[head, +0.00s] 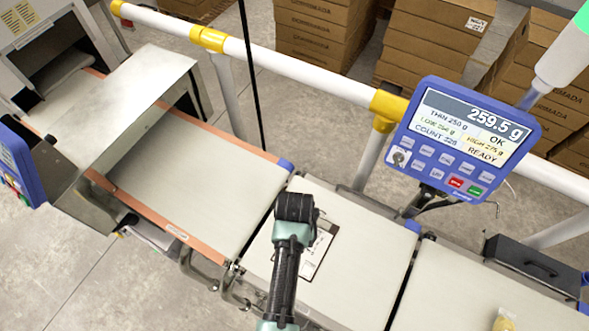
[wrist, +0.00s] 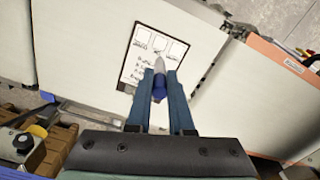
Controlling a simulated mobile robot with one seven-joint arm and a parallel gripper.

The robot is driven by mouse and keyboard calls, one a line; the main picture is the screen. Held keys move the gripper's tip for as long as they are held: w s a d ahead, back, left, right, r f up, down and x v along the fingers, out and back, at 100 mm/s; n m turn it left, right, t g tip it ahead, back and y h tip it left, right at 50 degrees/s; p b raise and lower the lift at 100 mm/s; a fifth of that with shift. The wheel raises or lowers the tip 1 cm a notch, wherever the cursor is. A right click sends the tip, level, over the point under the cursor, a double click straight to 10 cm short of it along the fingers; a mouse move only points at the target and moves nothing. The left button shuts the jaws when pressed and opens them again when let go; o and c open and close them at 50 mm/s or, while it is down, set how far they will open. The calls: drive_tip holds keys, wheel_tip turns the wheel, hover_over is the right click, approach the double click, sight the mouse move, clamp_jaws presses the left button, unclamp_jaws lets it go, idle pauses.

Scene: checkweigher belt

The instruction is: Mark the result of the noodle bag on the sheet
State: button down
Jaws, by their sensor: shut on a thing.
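My gripper (wrist: 160,84) is shut on a pen (wrist: 159,93) with a blue body and a pale tip pointing at the sheet. In the wrist view the sheet (wrist: 146,72), on a dark-edged board, shows boxes along one side and handwritten-looking lines below. The pen tip is over or near the boxes; contact cannot be told. In the head view my arm partly covers the sheet (head: 318,248) on the middle belt section. The display (head: 470,128) reads 259.5 g, OK and READY. A yellowish item (head: 504,321), perhaps the noodle bag, is cut off at the bottom right.
A white rail (head: 280,62) with yellow joints runs behind the belt. A metal hood (head: 120,105) covers the left belt section. A dark box (head: 530,262) stands at the right. Cardboard boxes (head: 318,30) are stacked behind. The right belt section (head: 450,290) is mostly clear.

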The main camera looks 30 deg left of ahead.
wheel_tip(320, 180, down, 6)
drive_tip(key=b, duration=0.6)
drive_tip(key=shift+s+f, duration=0.15)
drive_tip(key=shift+s, duration=0.15)
drive_tip(key=shift+d+f, duration=0.1)
drive_tip(key=shift+f, duration=0.5)
idle(2.0)
drive_tip(key=shift+r, duration=0.1)
wheel_tip(320, 180, up, 7)
drive_tip(key=p, duration=0.7)
idle(0.7)
